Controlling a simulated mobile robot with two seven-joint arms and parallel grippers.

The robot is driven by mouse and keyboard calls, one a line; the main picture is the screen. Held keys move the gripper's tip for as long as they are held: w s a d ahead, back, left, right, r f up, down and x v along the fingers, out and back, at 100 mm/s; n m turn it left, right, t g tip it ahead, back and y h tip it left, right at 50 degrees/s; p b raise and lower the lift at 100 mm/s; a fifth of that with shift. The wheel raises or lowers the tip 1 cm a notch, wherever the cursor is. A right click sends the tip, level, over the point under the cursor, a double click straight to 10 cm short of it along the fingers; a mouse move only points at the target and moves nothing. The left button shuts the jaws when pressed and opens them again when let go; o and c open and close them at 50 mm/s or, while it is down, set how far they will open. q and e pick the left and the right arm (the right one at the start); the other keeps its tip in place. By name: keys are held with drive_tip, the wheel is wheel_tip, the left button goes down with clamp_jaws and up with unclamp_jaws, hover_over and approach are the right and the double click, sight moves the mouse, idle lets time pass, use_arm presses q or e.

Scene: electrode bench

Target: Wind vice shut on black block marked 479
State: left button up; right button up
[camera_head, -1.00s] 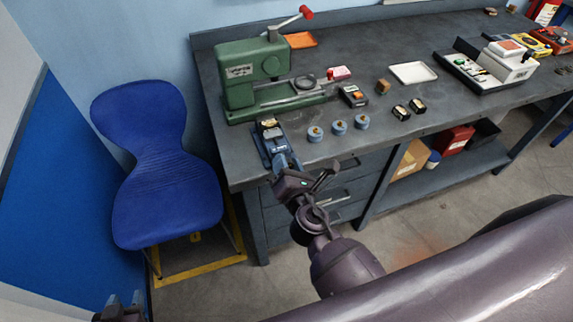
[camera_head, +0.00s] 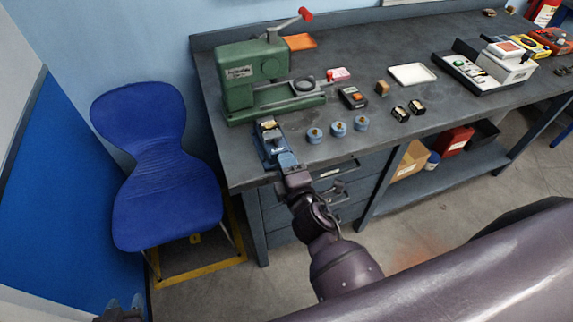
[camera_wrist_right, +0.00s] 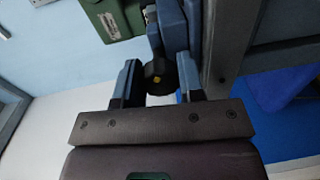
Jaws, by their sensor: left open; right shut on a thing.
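The small blue vice (camera_head: 272,150) stands at the bench's front left corner; part of its blue body (camera_wrist_right: 172,25) shows in the right wrist view. A small block with a pale top (camera_head: 268,126) sits at the vice's jaws; its marking is not readable, and I cannot tell whether the jaws touch it. My right gripper (camera_head: 287,167) is at the vice's near end. In the right wrist view its fingers (camera_wrist_right: 158,80) are shut on the vice's black round knob (camera_wrist_right: 158,77) with a yellow centre. My left gripper (camera_head: 125,302) is open and empty, low at the left, away from the bench.
A green press (camera_head: 252,75) with a red-tipped lever stands behind the vice. Several blue round pots (camera_head: 338,129) sit to its right. A blue chair (camera_head: 165,170) stands left of the bench.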

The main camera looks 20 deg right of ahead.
drive_tip(key=shift+m, duration=1)
drive_tip(key=shift+f+m+y+p, duration=0.1)
drive_tip(key=shift+m+y+p, duration=0.25)
drive_tip(key=shift+m, duration=0.15)
drive_tip(key=o, duration=0.9)
drive_tip(key=shift+s, duration=0.1)
drive_tip(key=s, duration=1)
drive_tip(key=shift+s+d+r+b, duration=0.25)
drive_tip(key=shift+s+r+b, duration=0.1)
drive_tip(key=shift+r, duration=0.1)
